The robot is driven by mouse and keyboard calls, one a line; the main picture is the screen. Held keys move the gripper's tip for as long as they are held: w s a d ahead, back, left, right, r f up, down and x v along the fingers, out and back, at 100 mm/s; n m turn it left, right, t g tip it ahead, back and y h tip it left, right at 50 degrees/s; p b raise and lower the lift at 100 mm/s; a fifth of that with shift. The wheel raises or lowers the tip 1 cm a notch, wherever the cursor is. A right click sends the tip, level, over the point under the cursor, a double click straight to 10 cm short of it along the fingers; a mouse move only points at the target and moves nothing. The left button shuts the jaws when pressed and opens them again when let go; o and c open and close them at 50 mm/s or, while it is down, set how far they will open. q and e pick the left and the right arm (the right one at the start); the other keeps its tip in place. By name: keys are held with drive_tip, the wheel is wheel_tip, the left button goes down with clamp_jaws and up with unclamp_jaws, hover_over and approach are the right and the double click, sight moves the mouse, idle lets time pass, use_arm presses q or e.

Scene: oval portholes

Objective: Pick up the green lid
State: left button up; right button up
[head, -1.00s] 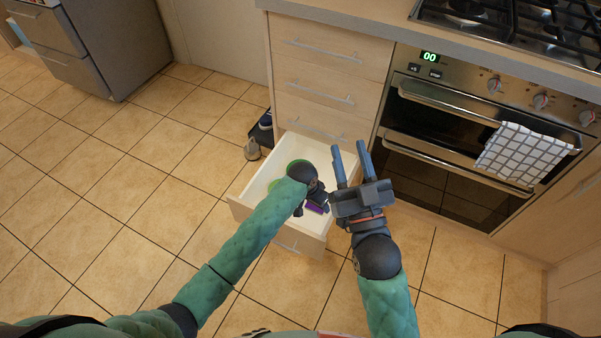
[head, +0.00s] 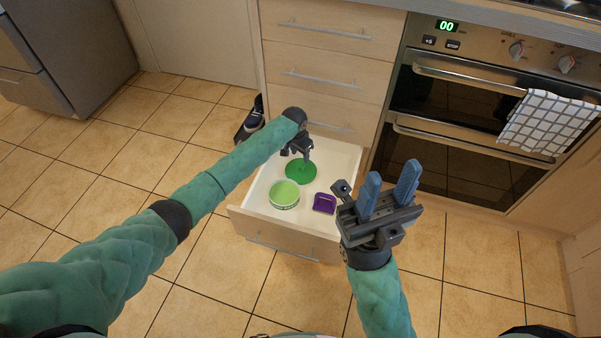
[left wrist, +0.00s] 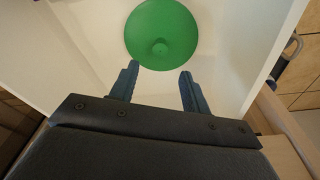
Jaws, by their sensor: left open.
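The green lid (head: 301,171) is a round dark-green disc lying in the open drawer, behind a light-green bowl. It also shows in the left wrist view (left wrist: 162,30), with a small knob at its middle. My left gripper (head: 304,155) is over the back part of the drawer, near the lid's far edge. In the left wrist view its two fingers (left wrist: 157,80) are apart with nothing between them, and the lid lies just beyond the tips. My right gripper (head: 392,182) is to the right of the drawer, its two blue fingers apart and empty.
The open drawer (head: 285,228) also holds the light-green bowl (head: 284,194) and a purple container (head: 324,203). An oven (head: 450,110) with a checked towel (head: 548,122) is at the right. The tiled floor is otherwise clear.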

sight(301, 165)
use_arm(q)
drive_tip(key=shift+w+d+f+b, duration=0.1)
drive_tip(key=shift+f+b, duration=0.95)
drive_tip(key=shift+f, duration=2.5)
drive_tip(key=shift+c, duration=0.5)
clamp_jaws()
